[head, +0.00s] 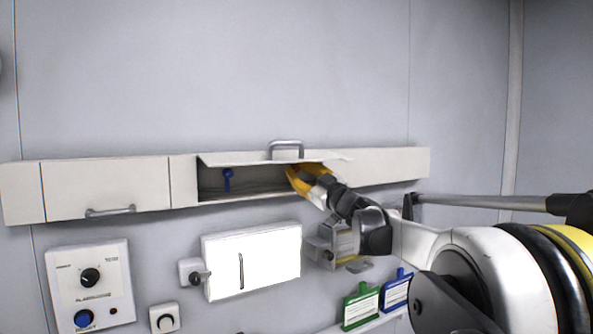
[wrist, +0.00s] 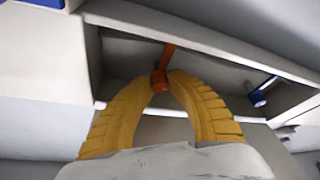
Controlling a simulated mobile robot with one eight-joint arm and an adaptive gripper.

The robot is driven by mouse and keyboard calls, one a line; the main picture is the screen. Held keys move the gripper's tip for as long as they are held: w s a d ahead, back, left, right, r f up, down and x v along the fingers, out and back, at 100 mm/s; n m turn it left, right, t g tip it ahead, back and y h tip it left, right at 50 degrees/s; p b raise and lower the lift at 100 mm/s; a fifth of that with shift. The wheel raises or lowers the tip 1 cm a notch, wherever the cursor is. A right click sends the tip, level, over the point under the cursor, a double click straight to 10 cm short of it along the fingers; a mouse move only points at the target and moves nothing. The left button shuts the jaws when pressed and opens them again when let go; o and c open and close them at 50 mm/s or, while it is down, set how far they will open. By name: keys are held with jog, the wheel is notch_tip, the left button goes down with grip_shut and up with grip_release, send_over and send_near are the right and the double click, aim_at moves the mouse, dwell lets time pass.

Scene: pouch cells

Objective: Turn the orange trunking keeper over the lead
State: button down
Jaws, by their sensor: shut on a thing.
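The orange keeper (wrist: 160,79) shows in the wrist view, inside the open section of the white wall trunking (head: 240,192). Its narrow arm runs up toward the trunking's upper edge. My gripper (head: 295,172) reaches into the opening from the right, and its yellow fingers (wrist: 158,85) are closed on the orange keeper's rounded end. In the head view my fingers hide the keeper. No lead can be made out for certain in either view.
A blue keeper (head: 227,179) hangs in the same opening, to the left in the head view. The lifted flap with a handle (head: 286,144) is above. Below are a white box (head: 252,261), a knob panel (head: 90,285) and green and blue tags (head: 361,305).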

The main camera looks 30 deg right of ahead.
jog(key=c, duration=1.6)
grip_release()
jog(key=shift+o, duration=0.2)
jog(key=v, duration=1.2)
